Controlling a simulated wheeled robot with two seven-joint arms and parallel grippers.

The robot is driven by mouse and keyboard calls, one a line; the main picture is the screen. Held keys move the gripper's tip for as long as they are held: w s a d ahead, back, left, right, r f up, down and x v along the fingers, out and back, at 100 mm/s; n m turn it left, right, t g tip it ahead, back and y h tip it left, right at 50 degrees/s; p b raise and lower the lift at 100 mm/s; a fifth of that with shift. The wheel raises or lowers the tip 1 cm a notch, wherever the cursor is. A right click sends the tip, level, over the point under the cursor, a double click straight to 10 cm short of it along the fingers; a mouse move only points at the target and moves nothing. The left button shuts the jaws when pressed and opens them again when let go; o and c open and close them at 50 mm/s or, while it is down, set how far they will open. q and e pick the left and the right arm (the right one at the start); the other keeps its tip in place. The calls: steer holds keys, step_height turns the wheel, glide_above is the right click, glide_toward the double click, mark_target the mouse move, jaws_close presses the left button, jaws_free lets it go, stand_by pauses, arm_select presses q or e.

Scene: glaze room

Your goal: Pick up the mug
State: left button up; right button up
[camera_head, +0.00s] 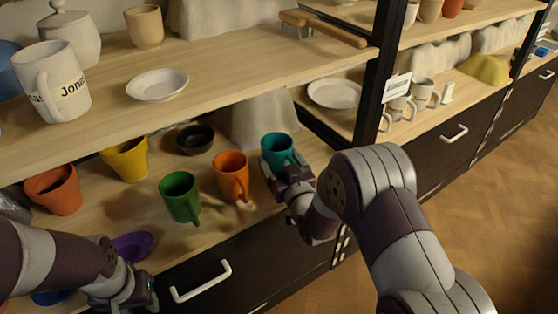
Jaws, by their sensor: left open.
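Several coloured mugs stand on the lower shelf: a green mug (179,196), an orange mug (231,175) and a teal mug (277,149). A white mug (52,84) with dark lettering on a yellow band stands on the upper shelf at the left. My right gripper (270,172) is at the near side of the teal mug and covers its lower part; I cannot tell whether its fingers close on it. My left gripper (143,296) is open, low at the front edge of the lower shelf, near a purple dish (133,246) and apart from the mugs.
A yellow pot (125,160), a terracotta pot (54,190) and a black bowl (195,138) share the lower shelf. A white dish (157,84) lies above. A black post (380,75) stands right of the teal mug. Drawers with a white handle (201,281) are below.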

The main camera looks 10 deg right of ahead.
steer(key=c, duration=0.5)
steer(key=shift+o, duration=0.2)
steer(key=shift+r, duration=0.1)
